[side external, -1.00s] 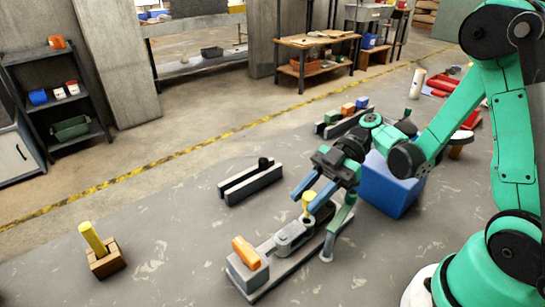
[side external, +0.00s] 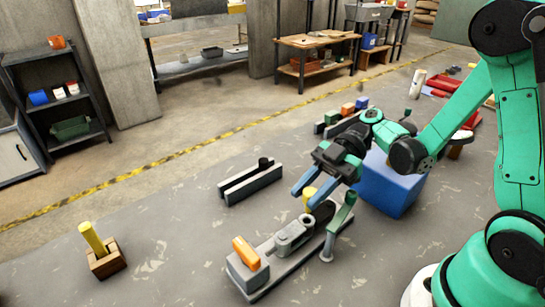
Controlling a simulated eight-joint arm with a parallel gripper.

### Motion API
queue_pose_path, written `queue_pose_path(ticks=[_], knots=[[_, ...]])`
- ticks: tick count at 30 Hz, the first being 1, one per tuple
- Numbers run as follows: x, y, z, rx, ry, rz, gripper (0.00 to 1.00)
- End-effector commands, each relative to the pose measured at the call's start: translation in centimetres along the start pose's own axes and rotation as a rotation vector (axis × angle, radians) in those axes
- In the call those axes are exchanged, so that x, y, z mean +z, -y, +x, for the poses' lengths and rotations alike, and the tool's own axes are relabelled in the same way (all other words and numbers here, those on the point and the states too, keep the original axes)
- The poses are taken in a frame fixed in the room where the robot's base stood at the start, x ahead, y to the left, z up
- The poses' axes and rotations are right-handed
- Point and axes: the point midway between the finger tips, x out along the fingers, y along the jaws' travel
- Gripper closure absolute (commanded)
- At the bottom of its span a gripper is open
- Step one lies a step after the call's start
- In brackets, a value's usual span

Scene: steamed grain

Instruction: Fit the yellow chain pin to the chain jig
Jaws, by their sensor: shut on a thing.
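The yellow chain pin (side external: 309,194) is between the blue-grey fingertips of my gripper (side external: 311,194), which is shut on it. The fingers partly cover the pin. The chain jig (side external: 270,283) is a long grey base at the lower middle. It carries grey link pieces (side external: 293,236), an orange block (side external: 245,252) on a grey block at its near end, and a green lever (side external: 342,212) near its far end. In the picture the pin shows just above the far part of the links; its exact height and any contact cannot be told.
A yellow peg (side external: 92,237) stands tilted in a wooden block (side external: 108,262) at the left. A grey slotted rail (side external: 250,184) lies behind the jig. A blue box (side external: 390,188) stands right of my gripper. The floor between peg block and jig is clear.

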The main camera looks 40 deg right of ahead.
Motion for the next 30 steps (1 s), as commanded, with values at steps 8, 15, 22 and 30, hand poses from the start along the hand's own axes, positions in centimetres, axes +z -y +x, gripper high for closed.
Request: queue_pose_path(ticks=[8, 15, 22, 30], knots=[[-0.3, 0.0, -0.1, 0.000, 0.000, 0.000, 1.00], [-0.3, 0.0, -0.1, 0.000, 0.000, 0.000, 0.36], [-0.3, 0.0, -0.1, 0.000, 0.000, 0.000, 0.33], [-1.2, 0.0, -0.5, 0.000, 0.000, 0.000, 0.33]])
